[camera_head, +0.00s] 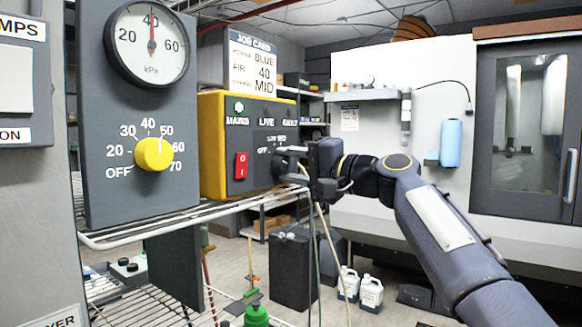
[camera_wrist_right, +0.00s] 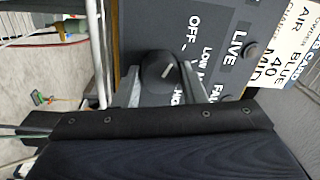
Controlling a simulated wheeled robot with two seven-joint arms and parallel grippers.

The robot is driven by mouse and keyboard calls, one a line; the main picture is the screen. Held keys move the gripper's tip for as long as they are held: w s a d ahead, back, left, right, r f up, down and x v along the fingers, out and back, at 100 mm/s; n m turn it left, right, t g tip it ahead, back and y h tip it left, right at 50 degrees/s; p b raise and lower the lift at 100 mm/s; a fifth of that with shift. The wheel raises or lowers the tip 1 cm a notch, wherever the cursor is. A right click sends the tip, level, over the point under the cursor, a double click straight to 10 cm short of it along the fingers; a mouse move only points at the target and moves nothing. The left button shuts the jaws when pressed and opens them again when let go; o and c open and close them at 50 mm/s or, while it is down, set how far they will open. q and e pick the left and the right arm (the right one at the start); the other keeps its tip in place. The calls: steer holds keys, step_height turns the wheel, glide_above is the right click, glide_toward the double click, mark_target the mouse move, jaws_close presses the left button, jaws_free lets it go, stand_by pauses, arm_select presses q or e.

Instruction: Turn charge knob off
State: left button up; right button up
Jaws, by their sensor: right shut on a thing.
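The yellow powder unit (camera_head: 213,145) has a dark front panel with a green MAINS lamp, a red switch and LIVE and FAULT labels. In the right wrist view the dark round charge knob (camera_wrist_right: 158,72) sits beside its OFF, LOW and further labels. Its white mark points up and right, towards the OFF and LOW side; the exact setting is unclear. My right gripper (camera_head: 285,160) is at the panel, shut on this knob, and hides most of it in the head view. Its fingers (camera_wrist_right: 160,88) lie on either side of the knob. My left gripper is not in view.
A grey panel (camera_head: 95,190) with a kPa gauge and a yellow dial (camera_head: 154,154) stands at left. A wire shelf (camera_head: 130,236) runs below the unit. A job card (camera_head: 253,65) stands above it. Bottles (camera_head: 371,292) and a dark bin (camera_head: 291,270) are on the floor.

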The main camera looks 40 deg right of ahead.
steer(key=shift+f, duration=0.1)
steer(key=o, duration=1)
steer(key=shift+s, duration=0.1)
steer(key=b+v, duration=0.1)
steer(key=v, duration=0.6)
steer(key=shift+s, duration=0.3)
steer(key=s+a+f+n+g+p, duration=0.25)
steer(key=a+f, duration=0.35)
steer(key=f, duration=0.3)
steer(key=s+a+f+n+g+p, duration=0.2)
steer(key=a+f+g+p, duration=0.15)
steer(key=a+f, duration=0.45)
steer(key=s+a+f+n+g+p, duration=0.1)
steer(key=s+a+f+n+g, duration=0.1)
steer(key=s+f, duration=0.2)
steer(key=s+a+f+n+g+h+p, duration=0.1)
steer(key=s+a+f+n+g, duration=0.1)
steer(key=f, duration=0.6)
steer(key=s+a+f+n+g+p, duration=0.1)
steer(key=s+a+f+n+g, duration=0.1)
steer(key=s+f, duration=0.4)
steer(key=shift+a+f, duration=0.65)
steer(key=shift+a, duration=0.05)
